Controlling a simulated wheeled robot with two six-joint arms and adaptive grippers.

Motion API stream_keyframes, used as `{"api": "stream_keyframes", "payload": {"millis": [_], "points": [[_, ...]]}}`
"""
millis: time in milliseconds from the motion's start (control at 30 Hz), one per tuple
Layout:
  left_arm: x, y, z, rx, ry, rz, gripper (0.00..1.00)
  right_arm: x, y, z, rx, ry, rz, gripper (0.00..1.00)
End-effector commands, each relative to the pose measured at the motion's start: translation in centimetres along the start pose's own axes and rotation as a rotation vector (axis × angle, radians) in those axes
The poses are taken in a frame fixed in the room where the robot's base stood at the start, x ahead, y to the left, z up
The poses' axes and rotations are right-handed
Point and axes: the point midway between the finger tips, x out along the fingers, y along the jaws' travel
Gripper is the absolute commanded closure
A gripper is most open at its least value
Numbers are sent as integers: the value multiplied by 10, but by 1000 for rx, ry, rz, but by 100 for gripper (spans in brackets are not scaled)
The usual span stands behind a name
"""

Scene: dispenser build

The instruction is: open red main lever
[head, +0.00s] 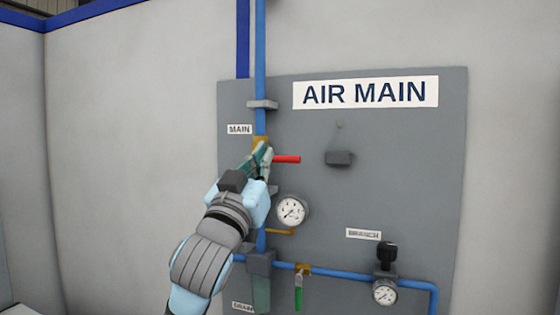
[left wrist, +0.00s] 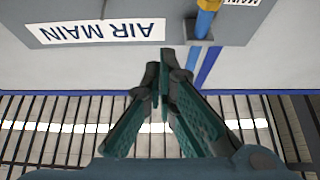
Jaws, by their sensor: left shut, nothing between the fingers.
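The red main lever (head: 286,159) sticks out level to the right from the brass main valve (head: 261,141) on the vertical blue pipe, across the pipe's line. My left gripper (head: 264,153) is shut and empty in front of the valve, at the lever's left end. Whether its fingers touch the lever, I cannot tell. The gripper hides part of the valve and the pipe below it. In the left wrist view the fingers (left wrist: 163,65) are together at their tips, and the brass valve (left wrist: 206,18) shows upper right; the lever does not show there. My right gripper is not in view.
The grey panel (head: 400,170) bears an AIR MAIN sign (head: 366,92), a pressure gauge (head: 292,210) right of the pipe, and a small dark block (head: 339,158). Lower down are a green lever (head: 299,298) and a black-knobbed regulator (head: 386,254). Left of the panel is bare wall.

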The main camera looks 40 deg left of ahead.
Motion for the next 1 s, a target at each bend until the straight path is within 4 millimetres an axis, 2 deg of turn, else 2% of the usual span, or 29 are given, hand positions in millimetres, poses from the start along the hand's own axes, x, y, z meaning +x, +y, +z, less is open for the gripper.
{"api": "stream_keyframes", "payload": {"millis": [367, 567, 867, 900, 1000], "points": [[5, 0, -1, -1, 0, -1, 100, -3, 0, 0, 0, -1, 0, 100], [35, 0, -4, -2, -1, -2, 100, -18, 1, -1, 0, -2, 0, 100], [101, 0, -5, -3, -2, -1, 100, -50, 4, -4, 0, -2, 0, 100], [104, 0, 1, -1, -3, 0, 100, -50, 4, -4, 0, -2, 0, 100], [94, 0, 22, 4, -2, 1, 100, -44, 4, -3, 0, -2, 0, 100]]}}
